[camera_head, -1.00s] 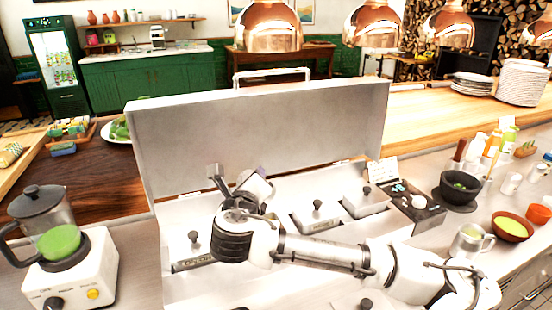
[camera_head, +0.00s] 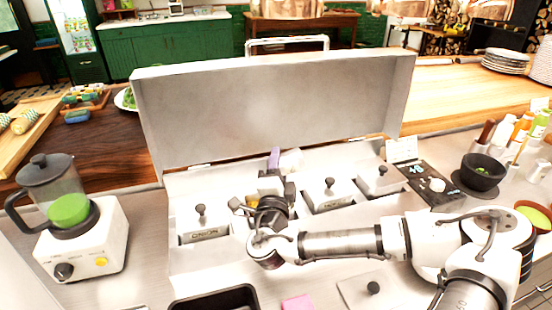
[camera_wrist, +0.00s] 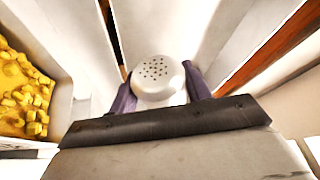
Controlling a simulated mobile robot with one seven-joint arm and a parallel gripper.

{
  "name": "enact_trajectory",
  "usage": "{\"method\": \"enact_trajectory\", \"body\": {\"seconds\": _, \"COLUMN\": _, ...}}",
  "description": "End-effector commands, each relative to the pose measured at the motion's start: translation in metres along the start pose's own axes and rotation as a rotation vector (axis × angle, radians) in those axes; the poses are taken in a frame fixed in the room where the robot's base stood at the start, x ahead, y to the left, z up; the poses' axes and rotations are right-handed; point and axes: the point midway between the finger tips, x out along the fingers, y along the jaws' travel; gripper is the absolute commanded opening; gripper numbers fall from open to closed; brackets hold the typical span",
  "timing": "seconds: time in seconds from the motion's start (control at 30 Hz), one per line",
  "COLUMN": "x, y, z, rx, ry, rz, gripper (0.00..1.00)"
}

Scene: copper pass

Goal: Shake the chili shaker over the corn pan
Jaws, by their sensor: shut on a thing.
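The chili shaker (camera_wrist: 157,80) has a rounded white top with small dark holes. My gripper (camera_wrist: 158,92) is shut on it, with a purple finger on either side. The holed top faces the wrist camera. In the head view my gripper (camera_head: 282,161) holds the white shaker (camera_head: 292,161) above the steel counter unit, in front of its upright panel. The corn pan (camera_wrist: 59,96) holds yellow chunks and lies left of the shaker in the wrist view. In the head view a little of its yellow content (camera_head: 252,202) shows; my gripper and wrist hide the rest.
Lidded wells flank the corn pan: one marked onion (camera_head: 203,226) on the left, two on the right (camera_head: 329,192). The tall steel panel (camera_head: 275,110) stands behind. A blender (camera_head: 75,225) is at left. A loose lid (camera_head: 372,290), pink block (camera_head: 298,302) and dark tray (camera_head: 215,298) lie in front.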

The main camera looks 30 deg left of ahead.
Motion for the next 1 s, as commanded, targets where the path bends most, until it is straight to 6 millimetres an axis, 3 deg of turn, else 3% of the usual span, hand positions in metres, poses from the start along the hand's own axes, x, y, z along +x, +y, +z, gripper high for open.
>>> {"method": "enact_trajectory", "body": {"seconds": 0.7, "x": -0.007, "y": 0.015, "z": 0.013, "rx": -0.497, "ry": -0.06, "rz": -0.216, "gripper": 0.24}}
{"method": "enact_trajectory", "body": {"seconds": 0.77, "x": -0.005, "y": 0.007, "z": 0.012, "rx": -0.52, "ry": -0.064, "rz": -0.222, "gripper": 0.24}}
{"method": "enact_trajectory", "body": {"seconds": 1.0, "x": -0.006, "y": 0.012, "z": 0.014, "rx": -0.584, "ry": -0.07, "rz": -0.249, "gripper": 0.24}}
